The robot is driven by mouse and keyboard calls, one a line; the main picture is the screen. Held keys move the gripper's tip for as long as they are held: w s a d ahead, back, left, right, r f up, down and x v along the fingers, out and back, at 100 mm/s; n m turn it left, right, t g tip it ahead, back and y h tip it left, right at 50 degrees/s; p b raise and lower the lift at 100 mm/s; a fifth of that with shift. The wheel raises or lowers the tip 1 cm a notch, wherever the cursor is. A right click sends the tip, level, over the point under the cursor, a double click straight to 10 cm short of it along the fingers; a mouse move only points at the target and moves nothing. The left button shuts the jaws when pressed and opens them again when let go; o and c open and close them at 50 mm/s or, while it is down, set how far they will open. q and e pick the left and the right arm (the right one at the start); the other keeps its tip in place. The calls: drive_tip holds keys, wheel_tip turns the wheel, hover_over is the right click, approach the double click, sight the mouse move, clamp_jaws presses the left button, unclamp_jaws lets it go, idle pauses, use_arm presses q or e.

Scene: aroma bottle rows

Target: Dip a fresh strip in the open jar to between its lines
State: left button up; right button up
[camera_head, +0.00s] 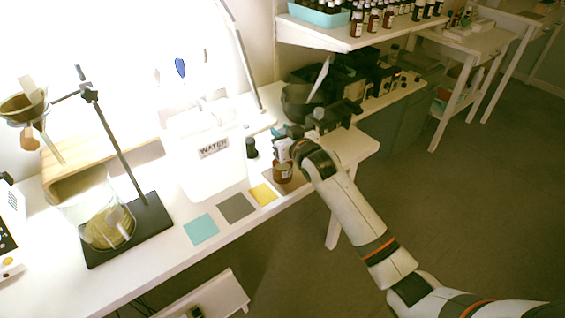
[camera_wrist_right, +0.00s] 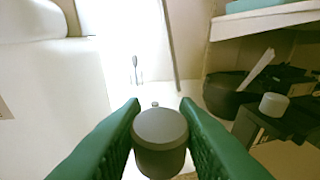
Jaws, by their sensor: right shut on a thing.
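My right gripper (camera_head: 292,146) is over the far right part of the white bench. In the right wrist view its green fingers (camera_wrist_right: 160,118) are shut on a grey round cap (camera_wrist_right: 160,128); what is under the cap is mostly hidden. A brown jar (camera_head: 283,172) stands on the bench just below the gripper; its mouth is hidden, so I cannot tell whether it is open. A white strip (camera_head: 319,79) leans upright in a dark pot (camera_head: 297,103), and both also show at the right of the wrist view, the strip (camera_wrist_right: 258,67) above the pot (camera_wrist_right: 222,98). My left gripper is out of view.
A tub labelled WATER (camera_head: 213,172) stands left of the gripper, with a small dark bottle (camera_head: 252,148) beside it. Teal (camera_head: 201,229), grey (camera_head: 236,207) and yellow (camera_head: 262,194) squares line the front edge. A stand and glassware are left; a bottle shelf (camera_head: 350,38) overhangs behind.

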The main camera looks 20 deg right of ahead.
drive_tip(key=shift+f+b, duration=0.55)
drive_tip(key=shift+f, duration=0.7)
idle(0.5)
drive_tip(key=shift+f, duration=0.1)
idle(0.9)
idle(0.4)
drive_tip(key=shift+r+p, duration=2.95)
drive_tip(key=shift+p, duration=0.2)
